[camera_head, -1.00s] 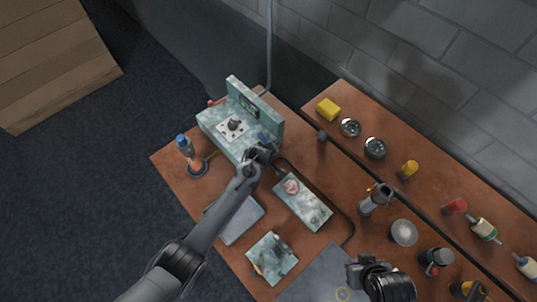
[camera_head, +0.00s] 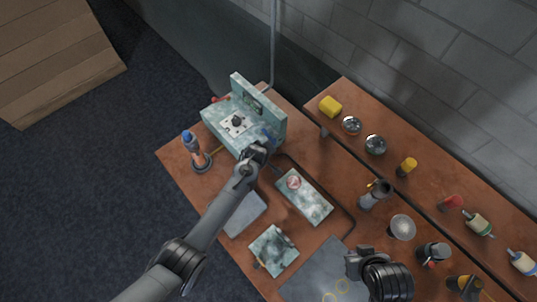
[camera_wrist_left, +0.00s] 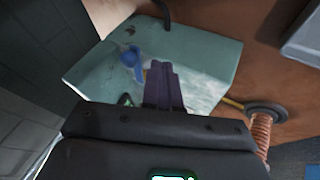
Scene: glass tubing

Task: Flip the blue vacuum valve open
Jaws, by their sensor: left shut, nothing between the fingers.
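The blue valve (camera_wrist_left: 130,56) sits on the side face of a teal marbled apparatus (camera_wrist_left: 210,55) in the left wrist view. In the head view, a bit of the blue valve (camera_head: 268,133) shows just past my left gripper (camera_head: 261,146). The left gripper's fingers (camera_wrist_left: 163,70) are shut together and empty, close beside the valve's handle. Whether they touch it I cannot tell. My right gripper (camera_head: 357,260) hangs at the lower right, away from the apparatus (camera_head: 222,113); its finger opening is unclear.
A blue-topped burner-like stand (camera_head: 197,155) is left of the apparatus. A teal tray (camera_head: 305,196), a grey pad (camera_head: 240,212) and a teal plate (camera_head: 273,250) lie nearer. A shelf (camera_head: 400,185) with jars and bottles runs along the right. A dark tube crosses the bench.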

